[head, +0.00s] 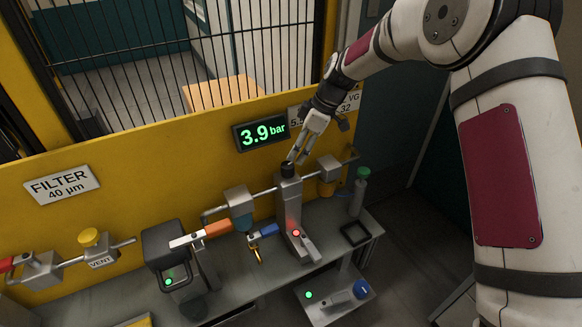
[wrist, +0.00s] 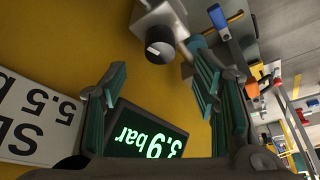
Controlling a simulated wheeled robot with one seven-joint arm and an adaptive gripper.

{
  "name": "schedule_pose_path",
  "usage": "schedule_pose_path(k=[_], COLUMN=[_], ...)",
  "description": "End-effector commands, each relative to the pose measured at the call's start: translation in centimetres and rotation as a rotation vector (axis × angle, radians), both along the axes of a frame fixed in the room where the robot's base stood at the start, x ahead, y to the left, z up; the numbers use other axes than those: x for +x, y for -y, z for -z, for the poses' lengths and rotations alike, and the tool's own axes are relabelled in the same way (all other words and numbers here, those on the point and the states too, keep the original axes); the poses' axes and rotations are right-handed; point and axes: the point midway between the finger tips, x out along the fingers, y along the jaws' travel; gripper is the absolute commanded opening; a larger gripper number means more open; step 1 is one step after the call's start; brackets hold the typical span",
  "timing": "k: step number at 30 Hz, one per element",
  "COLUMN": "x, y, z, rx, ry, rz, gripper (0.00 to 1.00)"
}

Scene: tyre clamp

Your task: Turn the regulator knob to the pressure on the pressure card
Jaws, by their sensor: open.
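The regulator knob (head: 288,169) is a black round cap on top of a grey upright body in the head view. In the wrist view the knob (wrist: 160,46) shows a white mark and lies just beyond my fingertips, between their lines. My gripper (head: 295,158) is open, fingers pointing down, close above the knob; I cannot tell whether they touch it. The pressure card (wrist: 38,118) is white, upside down in the wrist view, and reads 5.5 b, partly cut off. In the head view my gripper hides much of it. The green display (head: 262,132) reads 3.9 bar.
The yellow panel (head: 130,150) stands behind the pipework. A green-topped bottle (head: 359,190) stands at right.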

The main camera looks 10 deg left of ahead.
Motion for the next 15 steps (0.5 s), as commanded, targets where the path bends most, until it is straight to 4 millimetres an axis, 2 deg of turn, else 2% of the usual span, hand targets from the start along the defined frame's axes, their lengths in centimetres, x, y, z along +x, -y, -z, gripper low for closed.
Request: schedule_pose_path(k=[1,6,10,15], x=[0.0,0.0,0.1,0.1], y=[-0.4,-1.6,-2.2,-2.6], z=[1.2,4.0,5.6,6.5], rx=[-0.001,-0.001,-0.001,-0.001], ry=[-0.002,-0.001,0.000,0.000], rz=[-0.002,0.000,0.001,0.001], gripper=[0.55,0.55,0.55,0.55])
